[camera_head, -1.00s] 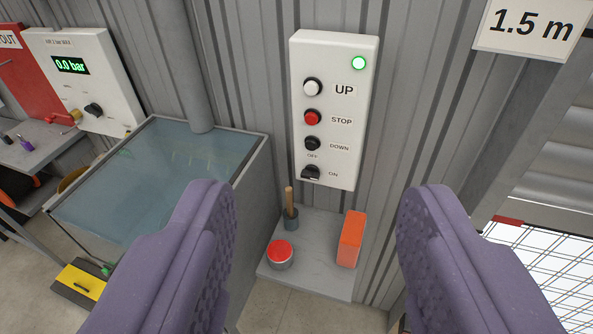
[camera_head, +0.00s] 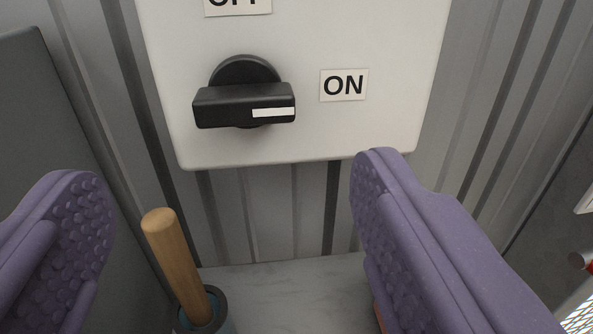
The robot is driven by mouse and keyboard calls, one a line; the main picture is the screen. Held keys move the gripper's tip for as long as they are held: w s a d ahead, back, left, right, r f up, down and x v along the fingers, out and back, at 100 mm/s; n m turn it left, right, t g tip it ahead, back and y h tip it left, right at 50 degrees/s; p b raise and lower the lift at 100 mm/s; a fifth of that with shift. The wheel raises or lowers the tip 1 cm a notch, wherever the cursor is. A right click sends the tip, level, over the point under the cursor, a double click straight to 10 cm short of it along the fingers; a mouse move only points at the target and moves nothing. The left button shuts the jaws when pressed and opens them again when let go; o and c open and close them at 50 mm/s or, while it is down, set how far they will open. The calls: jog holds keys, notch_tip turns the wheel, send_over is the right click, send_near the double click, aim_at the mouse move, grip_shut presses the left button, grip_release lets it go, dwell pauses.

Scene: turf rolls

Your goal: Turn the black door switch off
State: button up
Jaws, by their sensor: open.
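The black door switch (camera_head: 225,105) is a rotary knob low on a white control panel (camera_head: 300,35). Its bar lies level, with the white mark on its right end, pointing toward the ON label (camera_head: 343,85). The OFF label (camera_head: 238,5) is above the knob, partly cut off by the top edge of the picture. My gripper (camera_head: 235,195) is open and empty. Its purple padded fingers stand wide apart, one on each side of the picture, lower than the knob and not touching it.
A wooden handle (camera_head: 177,255) stands upright in a round holder (camera_head: 205,315) on a grey shelf (camera_head: 280,285) below the panel, between my fingers. Corrugated grey wall (camera_head: 490,60) lies behind. A grey tank side (camera_head: 45,110) is at left.

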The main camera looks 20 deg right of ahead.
aim_at(244, 106)
jog(key=b+x, duration=0.1)
jog(key=x, duration=0.6)
jog(key=shift+w+d+b, duration=0.2)
jog(key=shift+w+b, duration=0.1)
jog(key=shift+w, duration=0.05)
jog(key=c, duration=1)
jog(key=shift+c, duration=0.2)
